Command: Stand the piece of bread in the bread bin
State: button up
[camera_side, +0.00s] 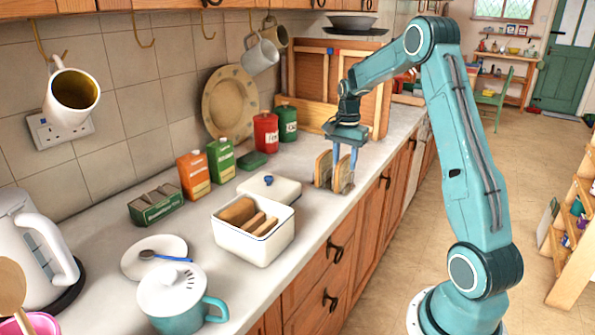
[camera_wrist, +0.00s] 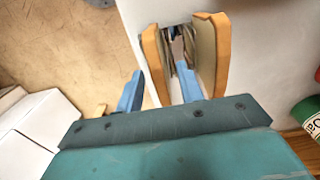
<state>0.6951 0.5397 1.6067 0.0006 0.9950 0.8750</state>
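Two slices of bread stand upright, side by side, on the counter near its front edge, with a thin grey rack-like thing between them. In the side view they are the left slice (camera_side: 322,170) and the right slice (camera_side: 342,174). My gripper (camera_side: 345,158) points down over the right slice. In the wrist view the blue fingers (camera_wrist: 160,88) are apart on either side of one slice (camera_wrist: 155,65), with the other slice (camera_wrist: 215,55) outside them. Small gaps seem to show, so the gripper looks open. The white bread bin (camera_side: 252,250) is open and holds several bread pieces.
A white lid (camera_side: 270,187) with a blue knob lies behind the bin. Orange (camera_side: 194,175) and green (camera_side: 221,160) cartons and red (camera_side: 266,133) and green (camera_side: 287,124) tins stand along the wall. A teal pot (camera_side: 172,298) is left of the bin.

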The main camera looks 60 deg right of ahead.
grip_shut()
jog(key=shift+r, duration=0.15)
notch_tip(320, 180, up, 20)
dwell(0.9)
dwell(0.4)
